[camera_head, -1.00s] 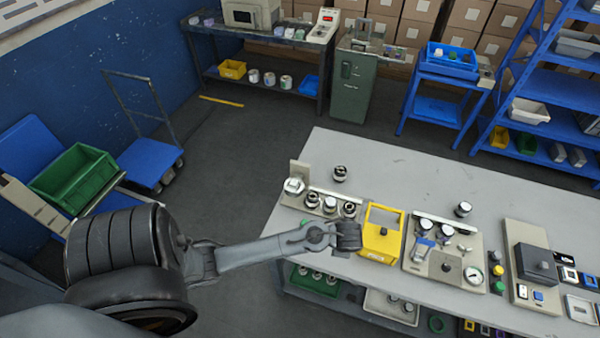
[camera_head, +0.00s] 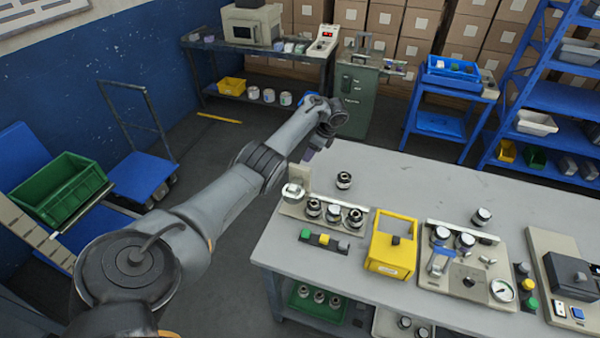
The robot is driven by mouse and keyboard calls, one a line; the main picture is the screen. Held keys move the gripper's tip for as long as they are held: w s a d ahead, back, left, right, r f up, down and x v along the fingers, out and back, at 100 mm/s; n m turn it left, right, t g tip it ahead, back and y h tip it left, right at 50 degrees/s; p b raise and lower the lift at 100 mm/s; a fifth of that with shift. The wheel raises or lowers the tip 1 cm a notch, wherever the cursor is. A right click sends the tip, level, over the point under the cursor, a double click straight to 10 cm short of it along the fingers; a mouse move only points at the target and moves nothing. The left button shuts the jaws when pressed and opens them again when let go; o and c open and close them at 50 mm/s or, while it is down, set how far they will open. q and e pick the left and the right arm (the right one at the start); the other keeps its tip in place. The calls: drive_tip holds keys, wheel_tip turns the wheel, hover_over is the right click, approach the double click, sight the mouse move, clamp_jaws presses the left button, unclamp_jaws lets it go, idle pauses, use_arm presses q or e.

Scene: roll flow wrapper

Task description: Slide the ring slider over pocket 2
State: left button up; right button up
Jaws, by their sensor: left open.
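My left arm reaches up and right from the lower left. Its gripper (camera_head: 308,154) is small and partly hidden by my wrist, open, above the left back edge of the bench (camera_head: 380,165). Below and right of it is a beige fixture (camera_head: 285,209) with a pale rail and several round black-and-silver parts (camera_head: 333,212) in a row. A white round part (camera_head: 293,192) sits at its left end. Another black-and-silver part (camera_head: 344,180) stands alone behind the rail. I cannot tell which is the ring slider or which spot is pocket 2. My right gripper is out of view.
A button strip (camera_head: 322,241) lies in front of the fixture. The bench's back middle is clear.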

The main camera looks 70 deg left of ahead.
sight(301, 166)
use_arm(q)
drive_tip(key=b+x, duration=0.3)
drive_tip(key=x, duration=0.7)
drive_tip(key=shift+s+f, duration=0.1)
drive_tip(key=shift+f, duration=0.2)
clamp_jaws()
